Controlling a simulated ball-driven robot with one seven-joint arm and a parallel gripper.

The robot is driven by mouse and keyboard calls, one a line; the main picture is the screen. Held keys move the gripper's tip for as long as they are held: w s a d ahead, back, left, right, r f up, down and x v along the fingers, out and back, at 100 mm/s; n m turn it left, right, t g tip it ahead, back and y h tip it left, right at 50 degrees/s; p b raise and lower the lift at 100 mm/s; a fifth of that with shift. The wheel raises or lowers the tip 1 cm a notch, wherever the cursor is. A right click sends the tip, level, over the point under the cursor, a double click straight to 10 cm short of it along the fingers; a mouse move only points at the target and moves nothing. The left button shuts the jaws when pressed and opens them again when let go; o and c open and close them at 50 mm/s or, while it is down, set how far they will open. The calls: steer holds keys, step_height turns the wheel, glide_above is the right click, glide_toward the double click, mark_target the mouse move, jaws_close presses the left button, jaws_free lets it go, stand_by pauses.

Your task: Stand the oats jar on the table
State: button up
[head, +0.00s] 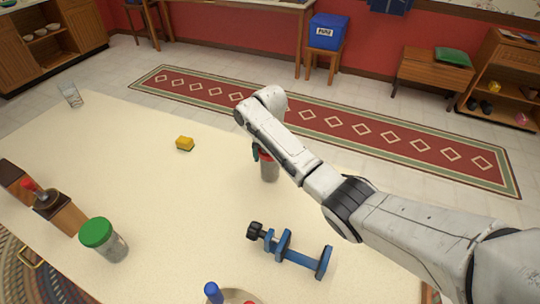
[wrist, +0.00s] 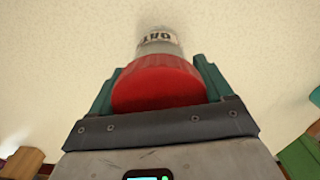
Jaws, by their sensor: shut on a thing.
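The oats jar (head: 269,170) is a clear-grey jar with a red lid, upright or nearly so over the middle of the cream table (head: 190,200). My gripper (head: 262,154) comes down on it from above, partly hidden by my arm. In the wrist view the gripper's teal fingers (wrist: 157,88) are shut on either side of the red lid (wrist: 160,82), and part of the label (wrist: 158,39) reads "OAT". A soft shadow lies by the jar's base. I cannot tell whether the base touches the table.
A blue clamp (head: 290,250) lies in front of the jar. A tray (head: 235,295) is at the near edge. The table around the jar is clear.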

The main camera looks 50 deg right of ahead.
steer(key=o, duration=1.4)
steer(key=shift+f, duration=0.15)
step_height(320, 180, up, 12)
steer(key=shift+s+a+r+p, duration=0.1)
steer(key=shift+r+p, duration=0.1)
steer(key=shift+p, duration=0.55)
